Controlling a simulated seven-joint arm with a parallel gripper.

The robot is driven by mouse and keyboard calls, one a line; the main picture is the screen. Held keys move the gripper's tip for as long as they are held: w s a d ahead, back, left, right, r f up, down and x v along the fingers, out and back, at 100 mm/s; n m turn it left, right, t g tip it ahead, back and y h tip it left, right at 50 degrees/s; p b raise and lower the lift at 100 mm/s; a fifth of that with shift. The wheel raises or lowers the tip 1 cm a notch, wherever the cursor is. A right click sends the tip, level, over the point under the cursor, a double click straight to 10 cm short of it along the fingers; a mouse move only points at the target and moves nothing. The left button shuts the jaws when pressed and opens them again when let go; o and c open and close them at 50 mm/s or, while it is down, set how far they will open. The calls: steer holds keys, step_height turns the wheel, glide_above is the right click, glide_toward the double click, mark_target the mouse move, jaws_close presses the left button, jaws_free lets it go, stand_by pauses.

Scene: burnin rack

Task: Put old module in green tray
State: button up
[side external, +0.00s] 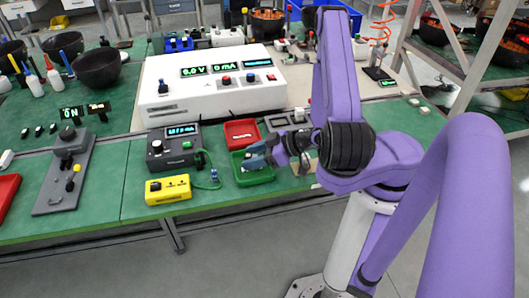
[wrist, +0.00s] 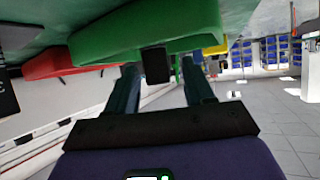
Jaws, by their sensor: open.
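The green tray (side external: 262,178) sits near the front of the bench. It also shows large at the top of the wrist view (wrist: 105,38). My gripper (side external: 256,158) is over the green tray, with its fingers pointing left. In the wrist view my gripper (wrist: 160,78) is open, one finger on each side of a small black block (wrist: 157,66), which may be the old module. The block is close to the tray's edge, with visible gaps to both fingers. I cannot tell whether it rests in the tray. In the side view my fingers hide it.
A red tray (side external: 242,133) lies just behind the green one. A yellow box (side external: 167,189) with a green cable and a dark display unit (side external: 172,146) stand to the left. A large white instrument (side external: 210,85) stands behind. The bench's front edge is close to the tray.

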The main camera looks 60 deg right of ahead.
steer(key=shift+v, duration=3.35)
steer(key=w+d+n+g, duration=0.1)
steer(key=w, duration=0.1)
steer(key=w+d+n+g+h, duration=0.1)
steer(key=w+d, duration=0.1)
steer(key=w+d+n+g, duration=0.1)
steer(key=w+d+g, duration=0.1)
steer(key=shift+w+f+n+h, duration=0.1)
steer(key=shift+n+h, duration=0.2)
steer(key=w+r+n+g+h, duration=0.1)
steer(key=w+r+g+h, duration=0.1)
steer(key=w, duration=0.4)
steer(key=a+r+n+g+h, duration=0.1)
steer(key=a+r+h, duration=0.1)
steer(key=a+r, duration=0.35)
steer(key=s+a+r+n+g, duration=0.1)
steer(key=s+a+r+g, duration=0.1)
steer(key=s, duration=1)
steer(key=s+a+r+n+g+y, duration=0.1)
steer(key=s+a+r, duration=0.4)
steer(key=s, duration=0.7)
steer(key=shift+s+a+r+g, duration=0.25)
steer(key=shift+r+g, duration=0.25)
steer(key=shift+r, duration=0.4)
